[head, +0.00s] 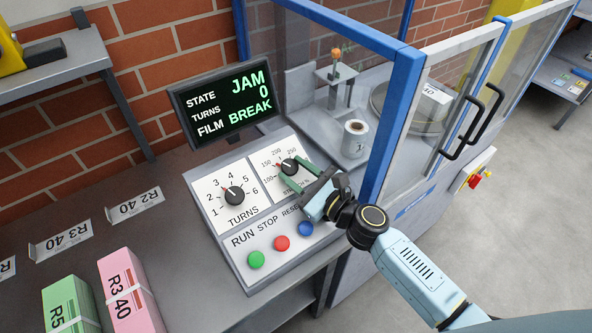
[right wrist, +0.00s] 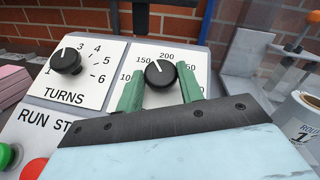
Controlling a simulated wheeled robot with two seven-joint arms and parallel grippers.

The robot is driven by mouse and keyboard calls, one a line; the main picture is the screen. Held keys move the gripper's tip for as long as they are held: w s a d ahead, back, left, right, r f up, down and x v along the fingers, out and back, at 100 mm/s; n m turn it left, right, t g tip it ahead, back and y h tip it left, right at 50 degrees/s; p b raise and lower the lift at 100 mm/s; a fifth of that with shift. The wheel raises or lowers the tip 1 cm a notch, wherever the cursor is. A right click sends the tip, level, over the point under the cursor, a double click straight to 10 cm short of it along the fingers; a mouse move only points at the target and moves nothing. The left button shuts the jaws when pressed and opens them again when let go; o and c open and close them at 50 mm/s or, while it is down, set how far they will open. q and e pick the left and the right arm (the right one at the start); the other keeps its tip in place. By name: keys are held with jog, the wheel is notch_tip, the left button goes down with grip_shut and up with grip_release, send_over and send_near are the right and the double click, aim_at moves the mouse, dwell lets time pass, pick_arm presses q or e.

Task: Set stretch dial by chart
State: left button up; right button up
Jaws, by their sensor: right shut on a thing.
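The stretch dial (head: 289,166) is a round black knob on a white scale plate, on the sloping grey control panel (head: 232,275). My right gripper (head: 288,178) has its green fingers shut on this knob. In the right wrist view the fingers stand on either side of the stretch dial (right wrist: 160,73). Its white mark points up, slightly left, seemingly between 150 and 200. The turns dial (head: 234,194) is to its left, its mark near 3. The screen (head: 224,103) reads STATE JAM, TURNS 0, FILM BREAK. I cannot make out a chart. My left gripper is out of view.
Green (head: 256,259), red (head: 282,243) and blue (head: 306,229) buttons sit on the panel below the dials. A blue-framed enclosure (head: 385,120) stands close on the right. Pink (head: 130,292) and green (head: 68,305) bundles lie at the lower left.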

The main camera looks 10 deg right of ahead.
dwell(0.4)
jog(key=o, duration=1)
notch_tip(320, 180, up, 10)
jog(key=p, duration=0.6)
jog(key=shift+p, duration=0.3)
